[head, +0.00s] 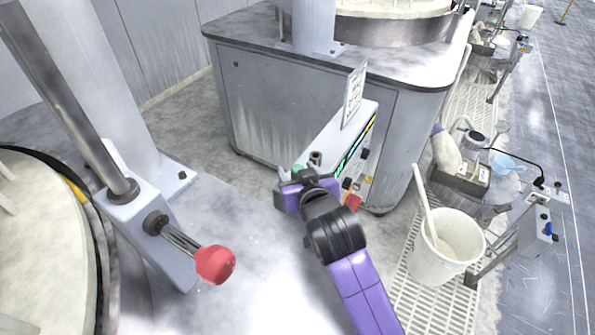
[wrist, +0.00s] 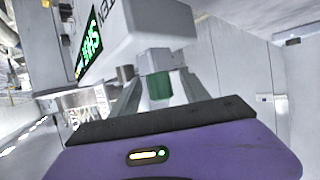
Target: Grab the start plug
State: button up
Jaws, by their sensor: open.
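The start plug appears to be the small green piece (wrist: 159,88) under a grey block in the wrist view. It lies between the two spread grey fingers of my gripper (wrist: 160,92), and I see gaps beside it. In the head view a green bit (head: 297,168) shows at the near end of the white control box (head: 331,137). My gripper (head: 293,176) is open there, its purple body below the box's end. The fingertips are small and partly hidden in the head view. I cannot tell whether a finger touches the plug.
A short metal cylinder (wrist: 125,73) stands left of the fingers. A lit green display (wrist: 91,42) is on the box. A red knob (head: 215,264) on a lever is at the left. A white bucket (head: 447,248) stands on the grating at the right. A grey cabinet (head: 300,100) stands behind.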

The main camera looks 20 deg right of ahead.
grip_shut()
dwell(0.4)
